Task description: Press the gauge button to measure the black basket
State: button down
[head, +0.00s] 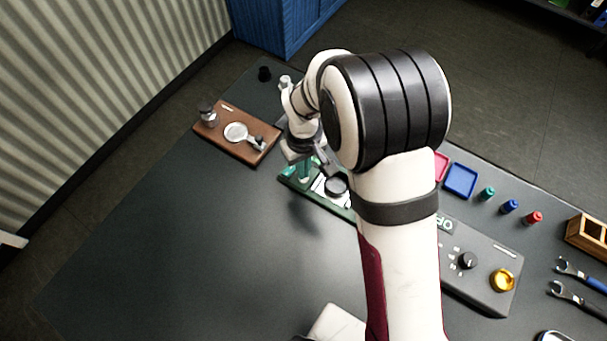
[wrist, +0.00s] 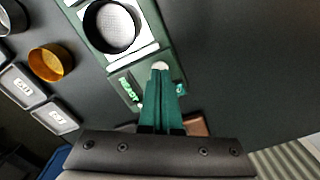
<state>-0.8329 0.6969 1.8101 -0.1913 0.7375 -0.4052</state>
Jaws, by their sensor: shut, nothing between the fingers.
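The green gauge (head: 345,213) lies under my forearm in the head view, partly hidden by it. The black basket (head: 336,186) sits on the gauge's white plate. In the wrist view the black basket (wrist: 111,28) is a dark ring with a pale mesh floor. My gripper (wrist: 161,78) has its green fingers shut and empty, pointing at a small pale round button (wrist: 160,66) beside the "READY" display (wrist: 128,89). The fingertips overlap the button's lower edge in that view; I cannot tell whether they touch it. In the head view my gripper (head: 304,176) is over the gauge's left end.
A brown board (head: 215,142) with metal parts lies left of the gauge. A grey control box (head: 480,262) with a gold ring, coloured trays and pegs, and wrenches lie right. A gold basket (wrist: 51,62) and grey trays show in the wrist view. The front-left table is clear.

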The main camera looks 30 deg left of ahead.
jog(key=shift+f, duration=0.45)
jog(key=shift+r, duration=2.25)
